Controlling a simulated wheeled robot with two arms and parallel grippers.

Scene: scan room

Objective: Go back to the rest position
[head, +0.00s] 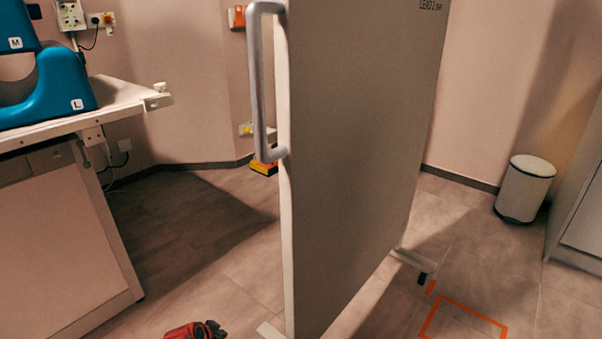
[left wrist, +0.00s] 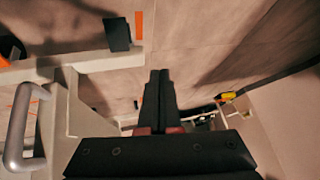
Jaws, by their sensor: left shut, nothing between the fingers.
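My left gripper (head: 195,331) shows as a red and black shape at the bottom edge of the head view, left of the screen's lower end. In the left wrist view its dark fingers (left wrist: 160,88) are together and empty. A tall grey mobile screen (head: 355,150) stands upright in the middle of the head view, with a pale D-shaped handle (head: 257,90) on its left edge. The handle also shows at the left of the left wrist view (left wrist: 18,130), apart from the fingers. My right gripper is not in view.
A table (head: 130,97) with blue supports (head: 62,85) stands at the left. A white bin (head: 525,188) stands at the right, near a cabinet (head: 585,200). An orange outline (head: 465,310) marks the floor right of the screen. Floor left of the screen looks mostly clear.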

